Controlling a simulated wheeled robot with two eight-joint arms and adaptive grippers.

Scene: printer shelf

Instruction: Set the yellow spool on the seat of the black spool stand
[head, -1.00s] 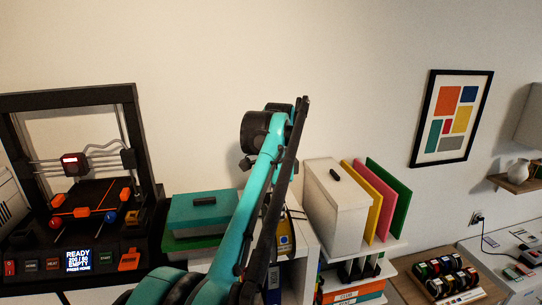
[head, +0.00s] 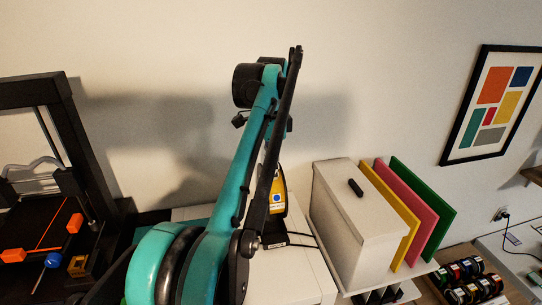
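The yellow spool (head: 278,188), with a pale label and a blue dot, shows right beside my teal and black arm, which covers its left part. It stands upright above a low black object (head: 275,232) on a white cabinet. That object may be the black spool stand, but the arm hides much of it. I cannot tell whether the spool touches it or is held. No gripper fingers can be made out for either hand; the arm's far end is hidden behind its own links.
A white lidded box (head: 345,215) stands right of the spool, with yellow, pink and green panels (head: 423,200) beside it. A printer with a black frame (head: 75,130) is at the left. Several small spools (head: 467,283) sit at the lower right. The white cabinet top (head: 290,275) has clear room in front.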

